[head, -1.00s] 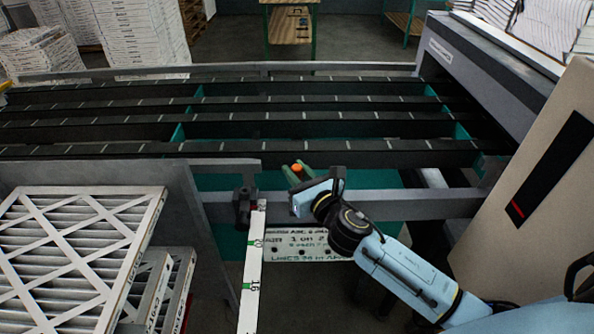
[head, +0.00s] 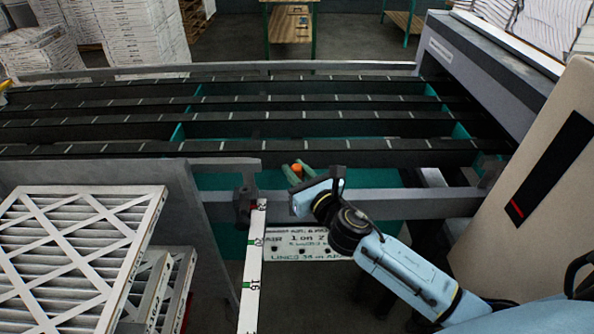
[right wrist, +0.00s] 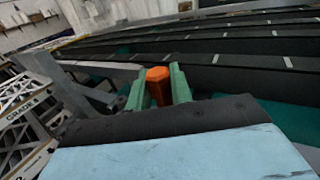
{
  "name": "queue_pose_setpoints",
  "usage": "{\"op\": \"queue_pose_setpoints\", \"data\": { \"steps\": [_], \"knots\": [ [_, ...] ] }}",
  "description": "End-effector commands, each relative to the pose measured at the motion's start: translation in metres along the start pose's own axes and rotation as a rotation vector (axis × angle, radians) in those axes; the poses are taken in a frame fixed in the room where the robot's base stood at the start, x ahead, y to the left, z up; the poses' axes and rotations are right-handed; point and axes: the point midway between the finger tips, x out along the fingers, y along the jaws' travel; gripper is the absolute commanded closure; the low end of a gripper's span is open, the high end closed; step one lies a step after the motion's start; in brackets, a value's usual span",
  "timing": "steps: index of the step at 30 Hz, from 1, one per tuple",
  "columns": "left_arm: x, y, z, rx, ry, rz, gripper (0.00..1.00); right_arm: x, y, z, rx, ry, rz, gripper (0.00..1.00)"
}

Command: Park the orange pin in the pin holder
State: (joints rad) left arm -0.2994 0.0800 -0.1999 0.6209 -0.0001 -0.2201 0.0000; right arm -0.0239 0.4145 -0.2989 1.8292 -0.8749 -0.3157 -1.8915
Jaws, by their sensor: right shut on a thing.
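The orange pin (head: 297,168) is between the green fingers of my right gripper (head: 297,171), above the grey front rail of the machine. In the right wrist view the pin (right wrist: 158,84) stands with its hexagonal orange head up, and the two green fingers (right wrist: 157,90) are shut on its sides. The pin's lower end is hidden. I cannot clearly make out a pin holder; a dark bracket (head: 246,204) sits on the rail to the left of the gripper. My left gripper is not in view.
A white measuring strip (head: 252,265) hangs from the dark bracket. A lettered white plate (head: 296,243) is below the rail. Framed filters (head: 75,245) are stacked at the left. Dark slatted rails (head: 300,124) run across behind the gripper, and a beige panel (head: 530,180) stands at the right.

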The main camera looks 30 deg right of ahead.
Motion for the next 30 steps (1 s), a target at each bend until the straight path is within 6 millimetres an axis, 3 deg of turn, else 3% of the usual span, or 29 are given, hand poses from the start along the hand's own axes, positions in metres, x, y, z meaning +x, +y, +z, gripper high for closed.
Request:
{"op": "queue_pose_setpoints", "data": {
  "steps": [30],
  "knots": [
    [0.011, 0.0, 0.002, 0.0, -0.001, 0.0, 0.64, 0.0, 0.0, -0.015, 0.0, 0.0, 0.0, 1.0]
  ]
}}
